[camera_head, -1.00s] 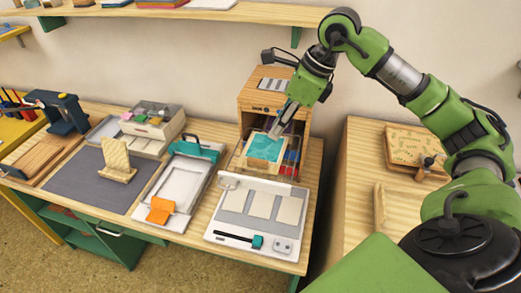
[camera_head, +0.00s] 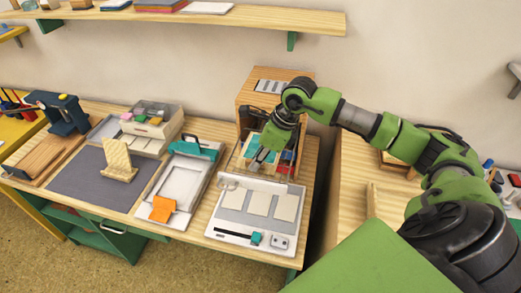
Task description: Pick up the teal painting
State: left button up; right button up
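The teal painting (camera_head: 250,146) is a framed teal panel at the front of the wooden cabinet (camera_head: 248,91) on the bench. My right gripper (camera_head: 257,162) reaches down in front of it, with its fingers over the panel's middle and lower part. The arm and gripper hide much of the painting. Whether the fingers touch it, and whether they are open or closed, is too small to tell. My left gripper is not in view.
A white board with pale cards (camera_head: 237,231) lies just in front of the cabinet. A white tray with a teal clamp (camera_head: 178,187) lies to its left. A second table (camera_head: 346,178) stands to the right beyond a gap. A shelf (camera_head: 230,17) runs above.

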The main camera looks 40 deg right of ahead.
jog(key=shift+f, duration=0.15)
grip_shut()
